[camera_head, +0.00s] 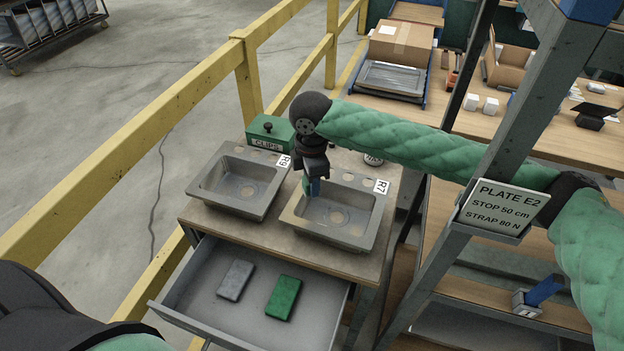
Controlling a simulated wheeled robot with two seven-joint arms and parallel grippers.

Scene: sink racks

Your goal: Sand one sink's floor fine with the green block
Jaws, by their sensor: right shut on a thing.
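Two steel sinks are set in a bench top: the left sink (228,192) has a tag R9, the right sink (350,236) a tag R7. My right gripper (312,188) points down at the left side of the R7 sink. It is shut on a small blue and green thing, mostly hidden by the gripper; I cannot tell what it is or whether it touches the sink. A green block (283,297) lies in the open drawer (190,300) below the sinks, with a grey block (235,280) to its left. My left gripper is out of view.
A green box marked CLIPS (268,132) stands behind the sinks. A yellow railing (140,130) runs along the left. A grey post with a PLATE E2 sign (503,207) stands at the right. A cardboard box (402,42) is on the back table.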

